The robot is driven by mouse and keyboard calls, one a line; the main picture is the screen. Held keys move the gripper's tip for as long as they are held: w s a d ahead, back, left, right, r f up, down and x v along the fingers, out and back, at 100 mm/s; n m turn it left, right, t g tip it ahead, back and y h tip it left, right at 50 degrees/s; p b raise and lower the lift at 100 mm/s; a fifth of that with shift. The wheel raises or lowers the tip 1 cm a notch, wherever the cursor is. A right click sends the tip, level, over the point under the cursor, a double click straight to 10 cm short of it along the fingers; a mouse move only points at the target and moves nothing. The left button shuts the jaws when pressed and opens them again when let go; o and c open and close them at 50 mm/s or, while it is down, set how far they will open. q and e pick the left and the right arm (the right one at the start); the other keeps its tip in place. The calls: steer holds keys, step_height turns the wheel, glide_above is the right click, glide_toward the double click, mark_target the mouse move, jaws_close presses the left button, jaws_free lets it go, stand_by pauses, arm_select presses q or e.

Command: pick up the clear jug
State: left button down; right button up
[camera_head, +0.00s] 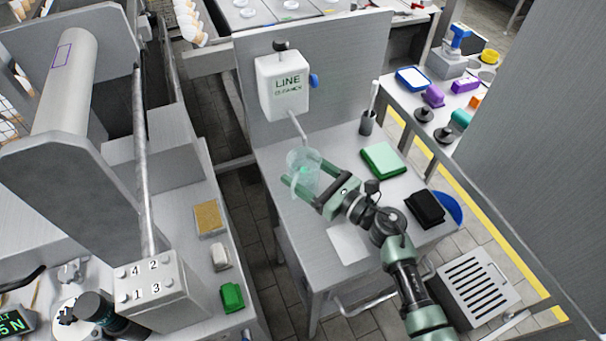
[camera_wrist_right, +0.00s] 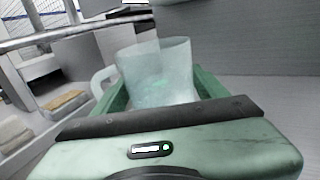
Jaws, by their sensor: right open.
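The clear jug (camera_head: 302,172) stands on the steel table (camera_head: 285,213), below the spout of the white dispenser. It is see-through with a slight green tint. My right gripper (camera_head: 302,172) is open, with one green finger on each side of the jug. In the right wrist view the jug (camera_wrist_right: 160,75) is upright between the fingers (camera_wrist_right: 162,88), its handle at the left. I cannot tell whether either finger touches it. The left gripper is not in view.
The white dispenser (camera_head: 282,85) hangs on the panel behind the jug. A dark cup (camera_head: 367,124) holds a brush.

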mark_target(292, 153)
steer(key=c, duration=1.4)
steer(key=shift+o, duration=0.2)
steer(key=shift+r, duration=0.2)
steer(key=shift+r+p, duration=1.2)
steer(key=shift+r, duration=0.25)
steer(key=shift+r+p, duration=0.35)
steer(key=shift+r, duration=0.05)
steer(key=v, duration=0.3)
steer(key=b+v, duration=0.1)
steer(key=v, duration=0.7)
steer(key=shift+d+f+b, duration=0.1)
steer(key=shift+f+b, duration=0.3)
steer(key=b+v, duration=0.6)
steer(key=v, duration=1.4)
steer(key=shift+s+d+r, duration=0.15)
steer(key=shift+s+d, duration=0.05)
steer(key=shift+d, duration=0.15)
